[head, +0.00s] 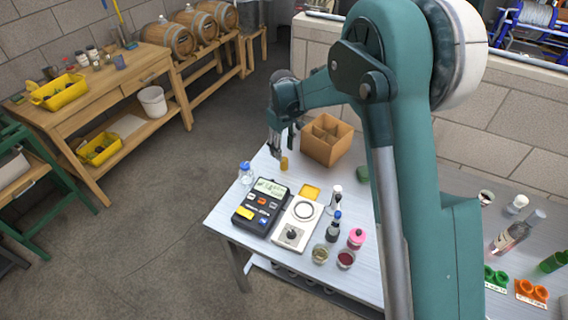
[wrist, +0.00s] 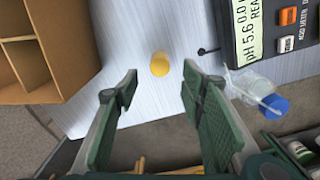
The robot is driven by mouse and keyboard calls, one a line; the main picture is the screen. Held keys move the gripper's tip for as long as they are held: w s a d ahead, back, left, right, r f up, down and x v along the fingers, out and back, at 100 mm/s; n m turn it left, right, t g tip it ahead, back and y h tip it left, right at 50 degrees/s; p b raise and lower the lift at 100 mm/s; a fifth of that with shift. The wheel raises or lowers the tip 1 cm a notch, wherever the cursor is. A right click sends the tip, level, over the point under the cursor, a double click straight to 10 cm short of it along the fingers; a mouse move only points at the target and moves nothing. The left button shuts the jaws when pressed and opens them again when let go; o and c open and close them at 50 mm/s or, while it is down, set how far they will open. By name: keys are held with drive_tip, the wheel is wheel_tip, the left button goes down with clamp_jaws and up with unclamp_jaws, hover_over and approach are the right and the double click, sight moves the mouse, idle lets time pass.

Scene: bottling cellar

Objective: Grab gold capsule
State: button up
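The gold capsule (head: 284,163) is a small yellow-gold cylinder standing on the grey table near its back left edge. In the wrist view the gold capsule (wrist: 160,64) shows just beyond the fingertips, roughly centred between them. My gripper (head: 283,150) is above and close to the capsule in the head view. In the wrist view my gripper (wrist: 160,88) is open, with its two green finger pads wide apart and nothing between them. The capsule is apart from both fingers.
A divided cardboard box (head: 327,140) stands right of the capsule. A clear blue-capped bottle (head: 245,174) and a pH meter (head: 261,206) stand to its front left; the bottle (wrist: 262,92) is close to one finger in the wrist view. The tabletop immediately around the capsule is clear.

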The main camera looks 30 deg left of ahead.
sight(284, 163)
drive_tip(key=shift+f, duration=1.3)
drive_tip(key=shift+f, duration=2.6)
drive_tip(key=c, duration=0.7)
